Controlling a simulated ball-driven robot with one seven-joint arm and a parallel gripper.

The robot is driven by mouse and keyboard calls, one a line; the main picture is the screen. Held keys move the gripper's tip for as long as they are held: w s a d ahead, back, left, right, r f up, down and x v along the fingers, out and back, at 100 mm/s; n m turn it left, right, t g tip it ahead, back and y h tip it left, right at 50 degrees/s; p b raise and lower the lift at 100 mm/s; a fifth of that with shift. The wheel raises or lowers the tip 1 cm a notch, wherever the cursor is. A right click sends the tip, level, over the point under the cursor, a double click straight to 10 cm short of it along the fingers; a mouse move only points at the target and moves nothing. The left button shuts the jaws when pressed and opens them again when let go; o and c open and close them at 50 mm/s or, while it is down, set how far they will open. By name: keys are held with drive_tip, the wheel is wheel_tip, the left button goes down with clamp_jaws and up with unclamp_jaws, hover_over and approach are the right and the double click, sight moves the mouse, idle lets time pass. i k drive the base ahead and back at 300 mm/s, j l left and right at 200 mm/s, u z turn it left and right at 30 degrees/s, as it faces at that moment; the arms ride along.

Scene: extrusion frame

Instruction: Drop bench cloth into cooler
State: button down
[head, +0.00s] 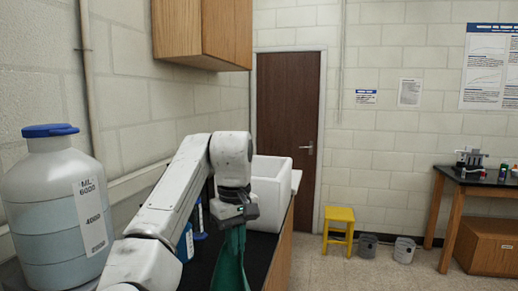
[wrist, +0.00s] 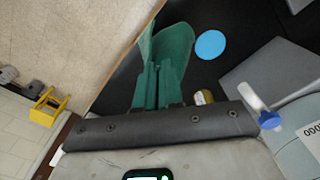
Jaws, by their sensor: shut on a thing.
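The bench cloth (head: 231,262) is green and hangs down from my gripper (head: 238,217) over the dark counter in the head view. My gripper is shut on it. In the wrist view the cloth (wrist: 172,48) spreads out beyond my gripper (wrist: 158,100), above the counter's edge. A white open-topped box (head: 271,184), which looks like the cooler, stands on the counter behind my gripper. My arm hides part of it, and its inside is mostly hidden.
A large blue-lidded jug (head: 62,215) stands at left. Blue-labelled bottles (head: 187,243) are partly behind my arm. A wooden cabinet (head: 201,32) hangs above. A blue disc (wrist: 210,44) lies on the black counter (wrist: 236,22). A yellow stool (head: 339,224) stands on the floor.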

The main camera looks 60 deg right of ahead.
sight(270, 180)
drive_tip(key=l+u, duration=0.1)
drive_tip(key=l, duration=0.75)
drive_tip(key=k+l+u, duration=0.15)
drive_tip(key=l, duration=0.7)
